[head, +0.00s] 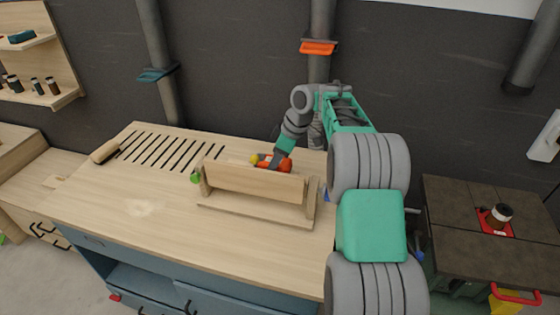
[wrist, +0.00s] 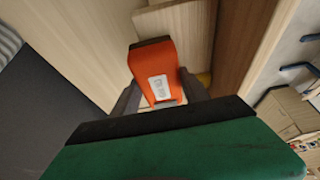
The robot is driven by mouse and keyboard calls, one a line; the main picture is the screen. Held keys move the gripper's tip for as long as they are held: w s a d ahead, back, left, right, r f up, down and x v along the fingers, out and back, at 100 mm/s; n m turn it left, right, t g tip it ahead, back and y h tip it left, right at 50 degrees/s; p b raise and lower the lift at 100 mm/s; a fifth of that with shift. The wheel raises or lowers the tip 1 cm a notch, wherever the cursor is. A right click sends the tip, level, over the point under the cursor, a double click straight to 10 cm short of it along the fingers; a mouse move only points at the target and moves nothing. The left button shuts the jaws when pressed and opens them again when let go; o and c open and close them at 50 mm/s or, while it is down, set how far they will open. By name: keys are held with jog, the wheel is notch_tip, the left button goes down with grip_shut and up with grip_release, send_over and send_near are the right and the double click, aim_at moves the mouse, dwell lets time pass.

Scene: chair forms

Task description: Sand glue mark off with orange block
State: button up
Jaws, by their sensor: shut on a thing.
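The orange block (head: 286,165), with a white label, sits between my fingers in the wrist view (wrist: 155,68). My gripper (head: 278,160) is shut on it, just above or inside the wooden rack (head: 255,182) on the bench. The front board of the rack hides the block's lower part in the head view, so I cannot tell whether it touches the rack. A pale patch (head: 143,208), which may be the glue mark, shows on the bench top (head: 100,195) at the left front, well away from my gripper.
A wooden roller-like piece (head: 104,152) lies by the slots (head: 165,150). A dark table (head: 455,215) with a jar (head: 498,215) stands at right. The bench's left front is clear.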

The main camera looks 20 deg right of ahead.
jog(key=shift+s+d, duration=0.8)
jog(key=shift+d, duration=0.35)
jog(key=shift+w+a, duration=0.4)
jog(key=shift+a, duration=0.2)
jog(key=shift+w+a, duration=0.4)
jog(key=shift+a, duration=0.2)
jog(key=shift+s+d, duration=0.4)
jog(key=shift+d, duration=0.2)
jog(key=shift+s+d, duration=0.35)
jog(key=shift+d, duration=0.25)
notch_tip(320, 180, up, 9)
jog(key=p, duration=0.8)
